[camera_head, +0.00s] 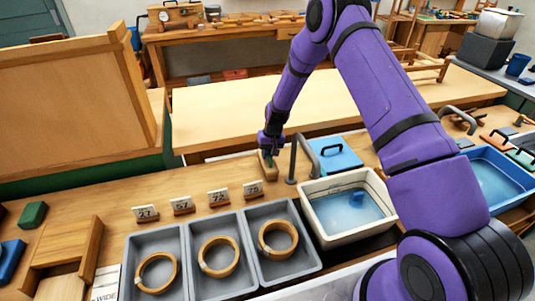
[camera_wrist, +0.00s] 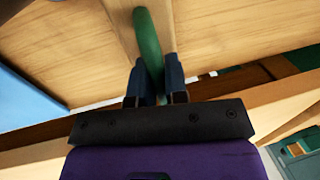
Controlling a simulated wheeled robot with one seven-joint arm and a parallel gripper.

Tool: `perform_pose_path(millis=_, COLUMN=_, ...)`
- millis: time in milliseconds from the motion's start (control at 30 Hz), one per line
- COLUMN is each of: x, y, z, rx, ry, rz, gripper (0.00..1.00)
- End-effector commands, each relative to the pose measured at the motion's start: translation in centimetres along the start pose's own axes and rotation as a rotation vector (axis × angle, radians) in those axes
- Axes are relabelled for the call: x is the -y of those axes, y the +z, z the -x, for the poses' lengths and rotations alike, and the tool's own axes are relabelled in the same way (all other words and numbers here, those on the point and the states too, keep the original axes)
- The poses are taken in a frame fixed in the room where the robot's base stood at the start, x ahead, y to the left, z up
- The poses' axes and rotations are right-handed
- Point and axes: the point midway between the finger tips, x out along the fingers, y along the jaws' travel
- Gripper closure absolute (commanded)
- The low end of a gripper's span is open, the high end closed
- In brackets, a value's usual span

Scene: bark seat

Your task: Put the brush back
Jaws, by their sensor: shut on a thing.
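My gripper (camera_head: 270,148) points down at the back of the bench, left of the grey tap. It is shut on a slim green object, which I take to be the brush (camera_head: 267,158); the wrist view shows its green handle (camera_wrist: 149,38) between the two fingers (camera_wrist: 154,82). A small wooden block (camera_head: 268,173) stands directly below the gripper, and the green part meets its top in the head view. I cannot tell whether the brush is in the block or just in front of it. Its bristles are hidden.
A grey tap (camera_head: 293,158) stands close to the right of my gripper, by a white basin (camera_head: 310,202) of water. A blue lidded box (camera_head: 336,155) is behind it. Three grey trays (camera_head: 240,283) with wooden rings and number cards (camera_head: 219,198) lie in front to the left.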

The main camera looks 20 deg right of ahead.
Motion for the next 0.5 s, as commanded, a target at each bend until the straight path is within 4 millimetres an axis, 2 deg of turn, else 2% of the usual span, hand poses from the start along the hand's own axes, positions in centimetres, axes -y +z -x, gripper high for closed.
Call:
perform_pose_path(millis=167, x=-0.06, y=0.01, z=-0.28, rx=0.001, ry=0.0, rz=0.0, gripper=1.0)
perform_pose_path(millis=200, x=-0.06, y=0.01, z=-0.26, rx=0.0, ry=0.0, rz=0.0, gripper=0.79)
perform_pose_path(millis=300, x=-0.05, y=0.02, z=-0.25, rx=0.001, ry=0.0, rz=0.0, gripper=0.6)
perform_pose_path(millis=500, x=-0.05, y=0.02, z=-0.25, rx=0.001, ry=0.0, rz=0.0, gripper=0.6)
